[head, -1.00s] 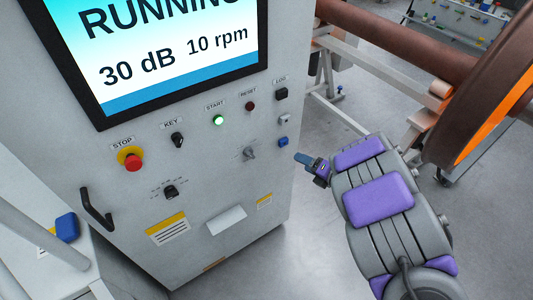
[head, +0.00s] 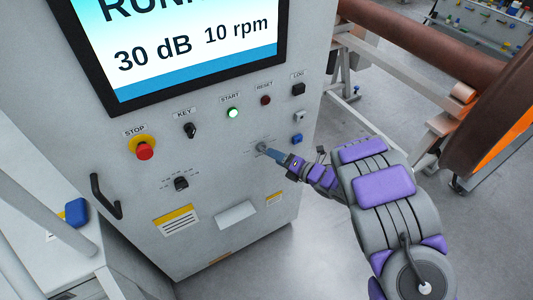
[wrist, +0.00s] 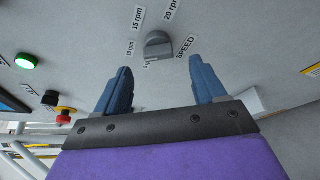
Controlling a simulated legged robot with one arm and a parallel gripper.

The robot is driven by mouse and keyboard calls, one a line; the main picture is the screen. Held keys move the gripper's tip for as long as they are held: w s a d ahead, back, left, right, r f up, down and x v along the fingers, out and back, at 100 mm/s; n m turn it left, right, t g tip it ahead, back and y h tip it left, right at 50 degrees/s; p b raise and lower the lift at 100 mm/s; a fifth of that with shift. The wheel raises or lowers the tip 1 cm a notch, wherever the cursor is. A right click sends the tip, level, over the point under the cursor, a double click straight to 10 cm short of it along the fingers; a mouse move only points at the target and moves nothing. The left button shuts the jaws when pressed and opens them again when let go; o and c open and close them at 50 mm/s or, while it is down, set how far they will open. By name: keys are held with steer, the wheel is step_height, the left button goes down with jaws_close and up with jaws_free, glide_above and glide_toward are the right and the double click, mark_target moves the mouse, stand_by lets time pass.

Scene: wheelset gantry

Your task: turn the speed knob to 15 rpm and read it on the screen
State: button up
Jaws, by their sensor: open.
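The speed knob (wrist: 158,45) is a grey knob on the cabinet front, with labels 10 rpm, 15 rpm, 20 rpm and SPEED around it in the wrist view. In the head view the knob (head: 262,147) sits below the RESET button, partly hidden by my fingertips. My gripper (wrist: 160,88) is open, its two blue fingers apart on either side of the knob's line and a little short of it. My gripper (head: 275,154) also shows in the head view, reaching the panel from the right. The screen (head: 190,45) reads 30 dB and 10 rpm.
A red STOP button (head: 145,150), a KEY switch (head: 190,130), a lit green START button (head: 232,112) and another black knob (head: 181,183) are on the same panel. A black handle (head: 105,197) sticks out at left. A brown wheelset (head: 490,110) stands at right.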

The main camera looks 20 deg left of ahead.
mark_target(262, 149)
steer(key=x, duration=0.5)
steer(key=shift+w+a+b, duration=0.15)
steer(key=shift+a+b, duration=0.15)
steer(key=shift+a, duration=0.05)
steer(key=shift+f, duration=0.1)
steer(key=c, duration=1.1)
